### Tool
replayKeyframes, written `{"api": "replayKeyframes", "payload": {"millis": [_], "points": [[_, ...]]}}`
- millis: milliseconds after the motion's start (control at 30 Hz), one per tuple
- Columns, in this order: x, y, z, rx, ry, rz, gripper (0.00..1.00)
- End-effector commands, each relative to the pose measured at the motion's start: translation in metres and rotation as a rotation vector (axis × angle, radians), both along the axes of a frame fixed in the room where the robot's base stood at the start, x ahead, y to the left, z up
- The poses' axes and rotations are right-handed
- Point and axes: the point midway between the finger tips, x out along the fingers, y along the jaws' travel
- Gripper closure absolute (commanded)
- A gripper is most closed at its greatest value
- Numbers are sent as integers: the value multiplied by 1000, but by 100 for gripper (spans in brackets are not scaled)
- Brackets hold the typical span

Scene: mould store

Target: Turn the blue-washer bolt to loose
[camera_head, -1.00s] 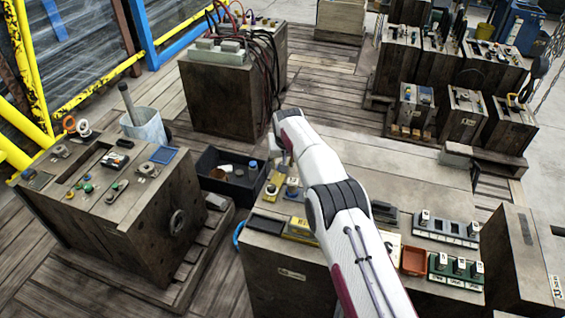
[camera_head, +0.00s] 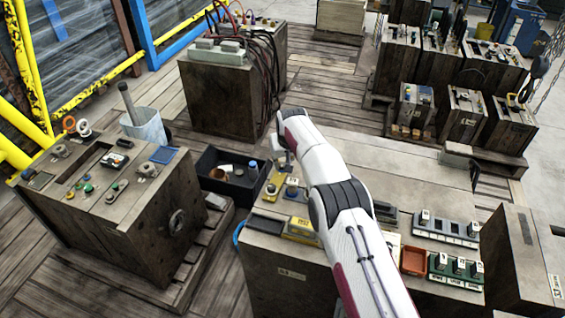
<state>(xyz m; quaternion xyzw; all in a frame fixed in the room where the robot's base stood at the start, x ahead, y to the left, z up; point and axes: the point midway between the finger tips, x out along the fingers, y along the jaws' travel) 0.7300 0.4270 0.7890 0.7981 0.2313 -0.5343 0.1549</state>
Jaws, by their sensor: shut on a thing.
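The bench under my arm carries a yellow plate (camera_head: 277,180) with small round bolt fittings. A fitting with a bluish ring, which looks like the blue-washer bolt (camera_head: 292,193), stands just right of the plate. My gripper (camera_head: 288,169) points down over this spot, small and partly hidden behind my white arm. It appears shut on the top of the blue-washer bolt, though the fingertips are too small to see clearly. A second bolt fitting (camera_head: 270,190) stands on the plate to the left, apart from the gripper.
A black bin (camera_head: 208,188) with loose parts adjoins the bench on the left. A yellow block (camera_head: 301,230), an orange tray (camera_head: 414,261) and a green block with several pegs (camera_head: 455,268) stand near the front. The bench's far right top (camera_head: 420,180) is bare.

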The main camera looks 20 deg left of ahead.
Motion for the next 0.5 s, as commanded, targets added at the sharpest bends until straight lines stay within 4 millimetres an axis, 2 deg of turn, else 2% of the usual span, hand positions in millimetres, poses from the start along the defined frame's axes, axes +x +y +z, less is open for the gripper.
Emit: {"api": "replayKeyframes", "payload": {"millis": [500], "points": [[1, 0, 1, 3, -3, 178, 100]]}}
